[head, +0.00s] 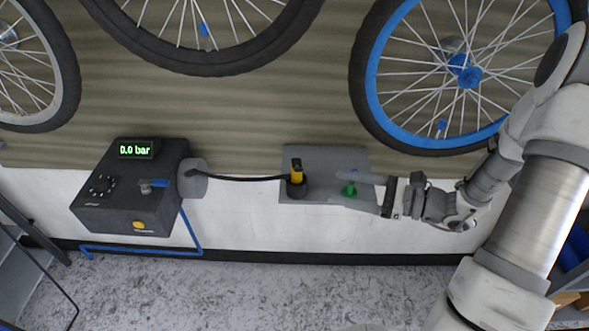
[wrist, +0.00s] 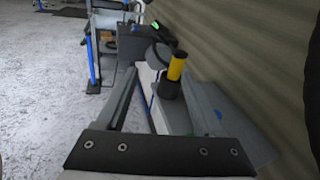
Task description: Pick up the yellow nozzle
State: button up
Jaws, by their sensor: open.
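The yellow nozzle (head: 297,170) stands upright in a dark round holder (head: 296,189) on a grey bracket plate (head: 325,157) at the wall. A black hose runs left from it. In the wrist view the yellow nozzle (wrist: 176,66) shows ahead, right of centre. My gripper (head: 343,186) is open and empty, to the right of the nozzle and apart from it, with its fingers pointing left.
A dark pump box (head: 130,190) with a "0.0 bar" display (head: 137,149) and a grey hose reel (head: 194,178) is left of the plate. A blue-rimmed wheel (head: 372,85) hangs at upper right, other wheels at upper left. The floor (head: 230,290) below is clear.

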aim_at(306, 181)
jog(key=w+a+f+m+t, duration=0.1)
jog(key=w+a, duration=0.1)
jog(key=w+a+m+t, duration=0.1)
jog(key=w+a, duration=0.2)
jog(key=w+a+f+m+t, duration=0.1)
jog(key=w+a, duration=0.1)
jog(key=a, duration=0.1)
jog(key=shift+w+f+b, duration=0.2)
jog(key=shift+f+b, duration=0.15)
jog(key=shift+b, duration=0.05)
jog(key=shift+s+f+x, duration=0.1)
jog(key=shift+x, duration=1.25)
jog(key=shift+s+f+x, duration=0.1)
jog(key=shift+x, duration=1.3)
jog(key=shift+a, duration=0.1)
jog(key=shift+c, duration=0.2)
grip_shut()
